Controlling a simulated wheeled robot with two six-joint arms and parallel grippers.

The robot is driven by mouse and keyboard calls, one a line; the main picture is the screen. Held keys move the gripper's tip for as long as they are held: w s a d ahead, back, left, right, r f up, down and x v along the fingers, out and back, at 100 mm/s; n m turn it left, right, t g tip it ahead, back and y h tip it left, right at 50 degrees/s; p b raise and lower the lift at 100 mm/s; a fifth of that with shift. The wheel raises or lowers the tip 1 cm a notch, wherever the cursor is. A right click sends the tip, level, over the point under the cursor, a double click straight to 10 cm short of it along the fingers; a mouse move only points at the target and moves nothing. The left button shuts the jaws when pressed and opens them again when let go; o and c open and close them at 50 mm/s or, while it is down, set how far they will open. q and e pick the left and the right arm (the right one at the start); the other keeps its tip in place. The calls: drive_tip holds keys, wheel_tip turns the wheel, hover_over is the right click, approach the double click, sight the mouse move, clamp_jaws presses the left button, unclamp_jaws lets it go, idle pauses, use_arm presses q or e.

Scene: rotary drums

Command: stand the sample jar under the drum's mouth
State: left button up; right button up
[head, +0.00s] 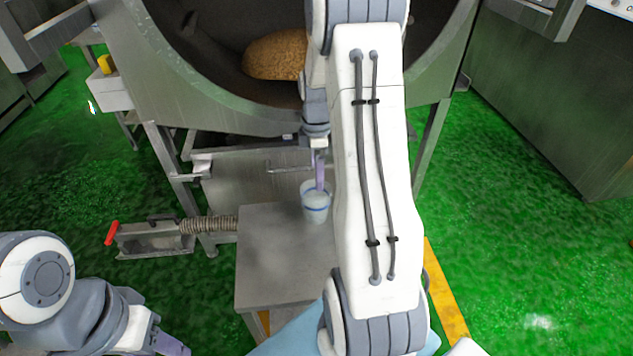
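The sample jar (316,207) is a small whitish translucent cup with a blue band. It is upright at the far right part of a grey steel table (270,265), in front of the drum. The drum's wide mouth (215,60) opens above and behind it, with a brown heap (275,56) inside. My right gripper (320,178) points down at the jar, its purple finger reaching the rim. My arm hides part of the jar's surroundings, and I cannot tell whether the fingers grip it. My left gripper (172,346) is low at the left, partly cut off by the frame.
A steel box with a red handle (150,238) and a ribbed hose sits on the floor left of the table. A steel bin with a bar handle (250,180) is under the drum. Green floor lies open at left and right. A steel cabinet (560,90) stands at right.

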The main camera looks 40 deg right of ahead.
drive_tip(key=shift+r, duration=0.5)
drive_tip(key=s+a+r+m, duration=0.1)
drive_tip(key=a+r, duration=0.2)
drive_tip(key=a, duration=0.7)
drive_tip(key=s+a+r, duration=0.2)
drive_tip(key=a+r, duration=0.1)
drive_tip(key=a, duration=0.8)
drive_tip(key=s+a+r+m, duration=0.1)
drive_tip(key=s+a, duration=0.5)
drive_tip(key=s, duration=0.3)
drive_tip(key=s+a+r+m+y, duration=0.1)
drive_tip(key=s+a+m, duration=0.1)
drive_tip(key=s+a, duration=0.5)
drive_tip(key=shift+s, duration=1.1)
drive_tip(key=shift+r, duration=0.15)
